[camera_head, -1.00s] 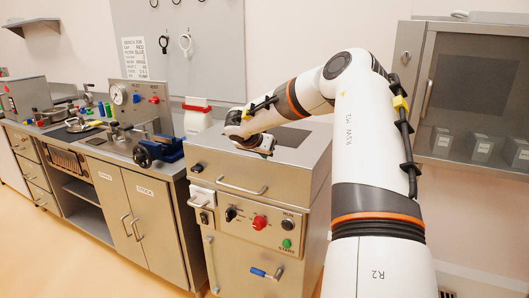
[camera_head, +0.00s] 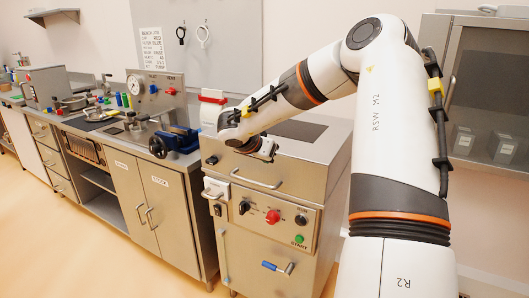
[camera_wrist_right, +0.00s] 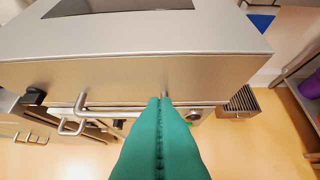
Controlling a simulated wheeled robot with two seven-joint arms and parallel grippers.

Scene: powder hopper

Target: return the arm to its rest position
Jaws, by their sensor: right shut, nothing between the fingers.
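My right arm (camera_head: 395,130) is white with orange bands and reaches from the lower right up to a bent elbow, then left and down. My right gripper (camera_head: 268,152) hangs by the front top edge of a steel cabinet (camera_head: 300,147); its fingers are small here and partly hidden by the wrist. In the right wrist view the green fingers (camera_wrist_right: 160,100) are pressed together with nothing between them. My left gripper is not seen.
The cabinet front has a handle (camera_head: 257,179), a red knob (camera_head: 272,216) and a green button (camera_head: 299,239). A bench with a blue vise (camera_head: 178,140) and a gauge (camera_head: 136,84) stands left. A glass-fronted cabinet (camera_head: 482,90) stands right. The floor in front is clear.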

